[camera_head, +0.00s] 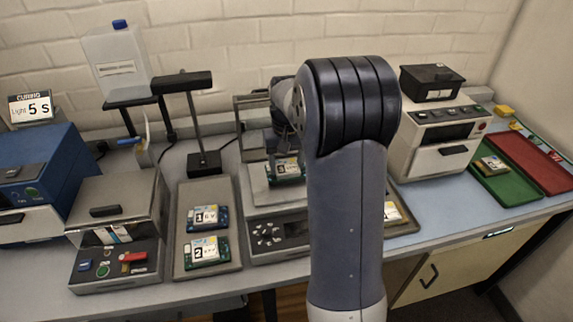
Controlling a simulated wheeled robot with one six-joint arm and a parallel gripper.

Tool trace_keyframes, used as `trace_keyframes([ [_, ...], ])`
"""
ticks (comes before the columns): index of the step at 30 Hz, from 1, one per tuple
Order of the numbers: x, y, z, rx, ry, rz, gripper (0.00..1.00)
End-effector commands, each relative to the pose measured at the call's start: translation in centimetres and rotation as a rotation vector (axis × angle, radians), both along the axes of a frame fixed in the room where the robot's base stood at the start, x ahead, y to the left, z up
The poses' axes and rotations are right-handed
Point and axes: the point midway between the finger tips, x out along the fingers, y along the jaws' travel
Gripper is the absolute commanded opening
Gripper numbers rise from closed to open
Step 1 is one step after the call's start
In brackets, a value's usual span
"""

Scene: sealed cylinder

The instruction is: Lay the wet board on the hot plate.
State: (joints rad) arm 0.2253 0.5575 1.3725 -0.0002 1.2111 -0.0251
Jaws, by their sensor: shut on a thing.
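A green board labelled 3 (288,169) is at my gripper (284,153), over the flat top of a grey keypad device (262,226) at the centre of the bench. My gripper is shut on this board; my arm hides much of the fingers. I cannot tell whether the board touches the top or hangs just above it. Whether the board is wet does not show. No device is readably marked as a hot plate; the keypad device has a flat raised top and may be it.
Boards 1 (207,217) and 2 (206,251) lie on a grey tray (195,190) left of the keypad device. A dark lamp stand (203,160) rises behind. Another board (391,211) is partly behind my arm. Green (510,188) and red (535,160) trays lie right.

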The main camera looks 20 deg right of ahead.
Motion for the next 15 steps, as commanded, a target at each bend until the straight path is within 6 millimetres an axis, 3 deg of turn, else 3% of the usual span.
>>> trace_keyframes([
  [4, 0.0, 0.0, -1.3, 0.0, 0.001, 0.0, 0.33],
  [14, 0.0, 0.0, -1.7, 0.0, 0.0, 0.0, 0.33],
  [15, 0.0, 0.0, -1.7, 0.0, 0.0, 0.0, 0.58],
])
